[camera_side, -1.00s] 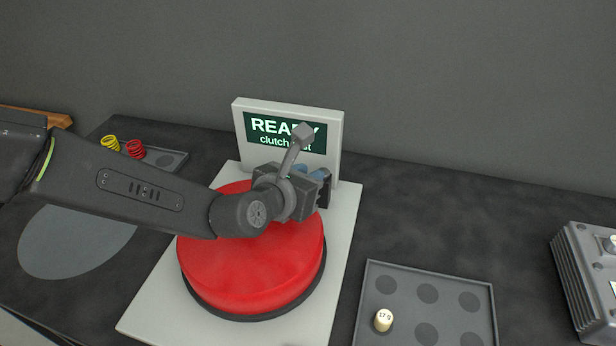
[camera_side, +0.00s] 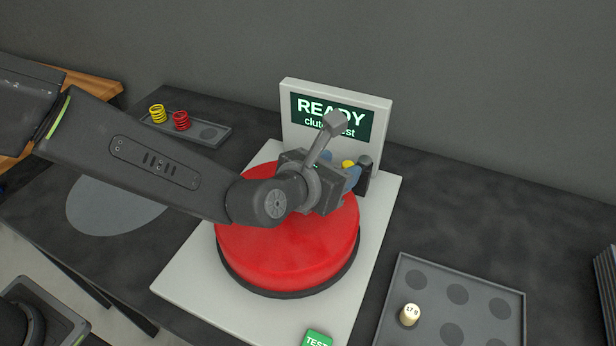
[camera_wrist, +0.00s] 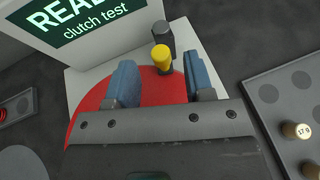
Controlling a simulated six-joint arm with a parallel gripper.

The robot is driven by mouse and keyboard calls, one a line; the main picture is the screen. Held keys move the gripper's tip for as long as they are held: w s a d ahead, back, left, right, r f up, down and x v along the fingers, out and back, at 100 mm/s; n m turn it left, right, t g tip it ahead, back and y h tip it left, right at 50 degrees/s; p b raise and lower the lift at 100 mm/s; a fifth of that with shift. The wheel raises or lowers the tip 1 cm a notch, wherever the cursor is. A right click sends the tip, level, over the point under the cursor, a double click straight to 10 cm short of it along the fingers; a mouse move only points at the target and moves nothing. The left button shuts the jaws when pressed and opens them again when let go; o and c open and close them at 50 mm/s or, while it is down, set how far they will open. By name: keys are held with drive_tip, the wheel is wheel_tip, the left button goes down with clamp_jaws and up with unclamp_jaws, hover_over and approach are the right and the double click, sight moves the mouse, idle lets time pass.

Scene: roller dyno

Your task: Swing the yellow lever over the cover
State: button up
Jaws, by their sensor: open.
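The red round cover (camera_side: 290,245) sits on a white base plate (camera_side: 190,285) in front of the screen. The yellow lever (camera_wrist: 161,56) shows in the wrist view as a knob-like end beside a dark post (camera_wrist: 160,36) at the cover's far edge. In the side view only a bit of the yellow lever (camera_side: 348,164) shows past my gripper. My gripper (camera_wrist: 160,84) is open, with blue finger pads left and right of the yellow end and nearer the camera. I cannot tell whether either pad touches it. My wrist hides part of the cover.
A screen (camera_side: 335,118) reading "READY clutch test" stands behind the cover. A small tray holds a yellow spring (camera_side: 158,113) and a red spring (camera_side: 181,120). A green TEST button (camera_side: 317,339) is at front.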

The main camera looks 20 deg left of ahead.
drive_tip(key=v, duration=0.9)
drive_tip(key=shift+s+r, duration=0.2)
drive_tip(key=shift+s, duration=0.15)
drive_tip(key=d+r+m+g+h, duration=0.2)
drive_tip(key=d+m+g+h, duration=0.15)
drive_tip(key=d+m, duration=0.5)
drive_tip(key=m+g+y, duration=0.5)
drive_tip(key=m+y, duration=0.3)
drive_tip(key=m, duration=1.4)
approach(348, 164)
drive_tip(key=x, duration=0.9)
drive_tip(key=shift+f, duration=0.1)
clamp_jaws()
